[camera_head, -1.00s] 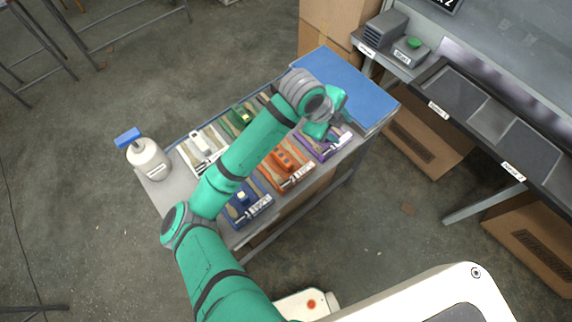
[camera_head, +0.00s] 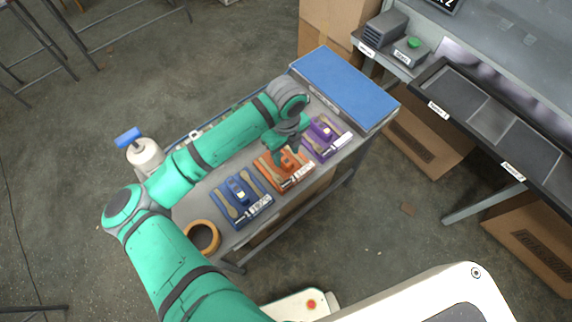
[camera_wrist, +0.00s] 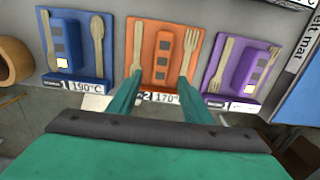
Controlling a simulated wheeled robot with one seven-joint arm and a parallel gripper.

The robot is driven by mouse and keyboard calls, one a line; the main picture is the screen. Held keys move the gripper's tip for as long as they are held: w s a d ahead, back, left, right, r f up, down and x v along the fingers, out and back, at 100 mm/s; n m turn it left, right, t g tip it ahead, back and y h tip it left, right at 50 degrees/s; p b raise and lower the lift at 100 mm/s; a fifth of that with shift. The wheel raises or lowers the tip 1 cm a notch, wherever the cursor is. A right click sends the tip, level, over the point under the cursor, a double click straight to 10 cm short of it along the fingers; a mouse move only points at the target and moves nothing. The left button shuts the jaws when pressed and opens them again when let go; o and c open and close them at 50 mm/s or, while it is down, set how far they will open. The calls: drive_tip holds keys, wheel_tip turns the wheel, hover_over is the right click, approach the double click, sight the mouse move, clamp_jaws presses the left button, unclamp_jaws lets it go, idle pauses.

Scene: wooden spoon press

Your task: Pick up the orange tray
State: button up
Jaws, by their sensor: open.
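The orange tray (camera_head: 270,164) lies on the grey cart between a blue tray and a purple tray. In the wrist view the orange tray (camera_wrist: 147,34) shows a raised orange block with dark squares, wooden utensils on both sides and a label at its near edge reading 170°. My gripper (camera_head: 285,158) is over the orange tray in the head view and covers part of it. In the wrist view my gripper (camera_wrist: 157,82) has two green fingers spread apart, empty, with the tips near the tray's front part. I cannot tell if they touch it.
The blue tray (camera_head: 256,207) and the purple tray (camera_head: 338,146) sit close on either side. A blue mat (camera_head: 345,85) lies at the cart's far end. A round wooden ring (camera_head: 203,237) and a white bottle (camera_head: 146,158) are at the left. My arm hides the back row.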

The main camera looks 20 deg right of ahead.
sight(286, 160)
drive_tip(key=shift+f, duration=2.65)
clamp_jaws()
